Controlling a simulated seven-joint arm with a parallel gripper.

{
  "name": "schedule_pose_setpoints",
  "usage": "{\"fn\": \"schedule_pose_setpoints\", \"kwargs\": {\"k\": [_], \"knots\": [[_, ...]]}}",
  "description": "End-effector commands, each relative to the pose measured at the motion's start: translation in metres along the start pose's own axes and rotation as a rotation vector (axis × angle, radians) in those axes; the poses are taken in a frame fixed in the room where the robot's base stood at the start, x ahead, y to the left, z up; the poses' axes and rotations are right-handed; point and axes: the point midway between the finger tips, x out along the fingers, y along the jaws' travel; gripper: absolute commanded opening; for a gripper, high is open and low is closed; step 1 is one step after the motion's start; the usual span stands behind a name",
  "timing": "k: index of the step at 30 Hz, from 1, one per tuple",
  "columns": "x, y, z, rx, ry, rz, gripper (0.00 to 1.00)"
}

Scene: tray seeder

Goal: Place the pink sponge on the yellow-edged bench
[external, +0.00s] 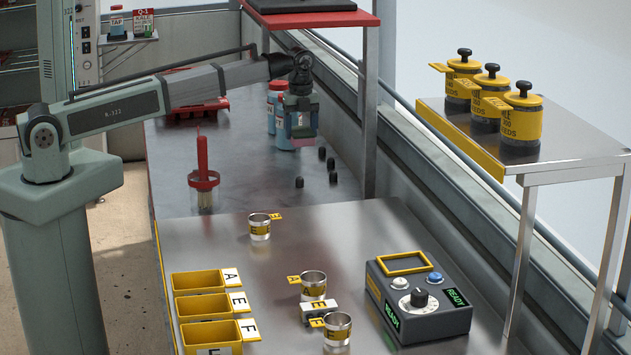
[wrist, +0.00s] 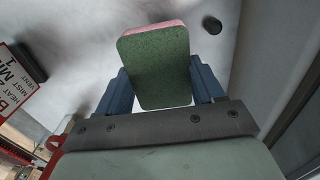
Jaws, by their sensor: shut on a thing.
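My gripper (external: 301,118) hangs over the far part of the long metal worktop, pointing down, and is shut on the sponge. In the wrist view, the sponge (wrist: 155,68) shows a dark green scouring face and a thin pink edge between the two blue fingers (wrist: 160,92). In the external view only a small pinkish part of the sponge (external: 303,132) shows below the fingers. The yellow-edged bench (external: 560,152) stands at the right, a raised metal top with a yellow front-left edge. My gripper is well to its left.
Blue-white bottles (external: 280,110) stand beside my gripper. A red shelf (external: 320,18) on a post and a rail (external: 440,135) lie between gripper and bench.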

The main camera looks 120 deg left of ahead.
Motion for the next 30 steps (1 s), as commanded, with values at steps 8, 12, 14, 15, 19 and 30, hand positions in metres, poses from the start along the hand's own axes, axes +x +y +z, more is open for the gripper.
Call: {"fn": "schedule_pose_setpoints", "kwargs": {"k": [8,12,14,15,19,30], "knots": [[-0.01,0.0,-0.001,0.001,0.0,0.001,0.4],[-0.01,-0.002,-0.015,0.02,0.0,0.001,0.4],[-0.01,-0.004,-0.027,0.036,0.0,0.001,0.4],[-0.01,-0.005,-0.037,0.05,0.0,0.001,0.4],[-0.011,-0.009,-0.08,0.108,0.0,-0.001,0.4],[-0.018,-0.016,-0.215,0.287,0.0,-0.008,0.4]]}}
